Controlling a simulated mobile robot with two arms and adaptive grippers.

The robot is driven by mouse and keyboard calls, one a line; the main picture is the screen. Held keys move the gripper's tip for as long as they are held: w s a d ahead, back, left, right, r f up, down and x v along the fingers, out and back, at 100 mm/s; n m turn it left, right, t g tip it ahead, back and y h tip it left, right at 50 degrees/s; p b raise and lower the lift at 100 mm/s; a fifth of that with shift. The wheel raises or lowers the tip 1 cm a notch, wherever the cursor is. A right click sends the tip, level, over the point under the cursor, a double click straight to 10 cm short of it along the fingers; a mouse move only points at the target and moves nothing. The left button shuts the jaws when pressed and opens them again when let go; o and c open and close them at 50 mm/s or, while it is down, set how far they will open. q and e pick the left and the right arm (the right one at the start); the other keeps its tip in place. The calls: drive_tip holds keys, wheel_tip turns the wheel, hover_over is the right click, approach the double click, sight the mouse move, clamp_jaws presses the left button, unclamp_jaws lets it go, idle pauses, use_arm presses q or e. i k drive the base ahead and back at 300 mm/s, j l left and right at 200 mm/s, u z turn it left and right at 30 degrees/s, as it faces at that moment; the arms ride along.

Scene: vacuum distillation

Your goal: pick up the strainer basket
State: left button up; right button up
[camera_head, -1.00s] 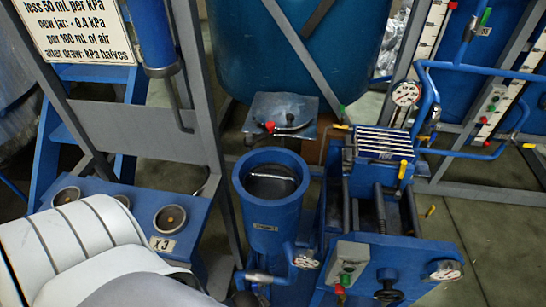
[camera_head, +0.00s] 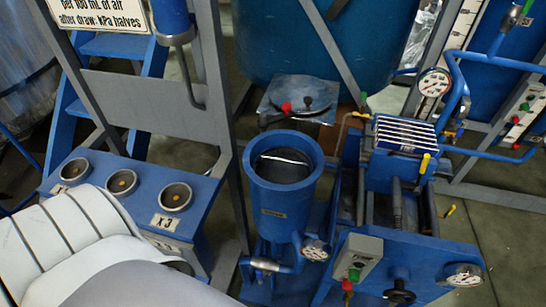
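A blue open-topped cylindrical housing (camera_head: 281,208) stands near the middle of the head view. Its interior is dark, with a grey inner part (camera_head: 283,163) and a pale bar or edge across it. This inner part may be the strainer basket, but I cannot make out its shape or its lower portion. Neither gripper shows. My white arm covers the lower left corner of the view, left of the housing and apart from it in the picture.
A blue filter press with white plates (camera_head: 405,132) and pressure gauges stands right of the housing. A blue stand with three round sockets (camera_head: 122,182) is at left. A grey upright frame (camera_head: 212,90) and a large blue tank (camera_head: 280,40) stand behind. Floor is free at far right.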

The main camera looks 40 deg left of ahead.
sight(281, 165)
drive_tip(key=i+u, duration=0.15)
drive_tip(key=u, duration=0.25)
drive_tip(key=i+u, duration=0.1)
drive_tip(key=u, duration=0.3)
drive_tip(key=i+l+u, duration=0.1)
drive_tip(key=u, duration=0.35)
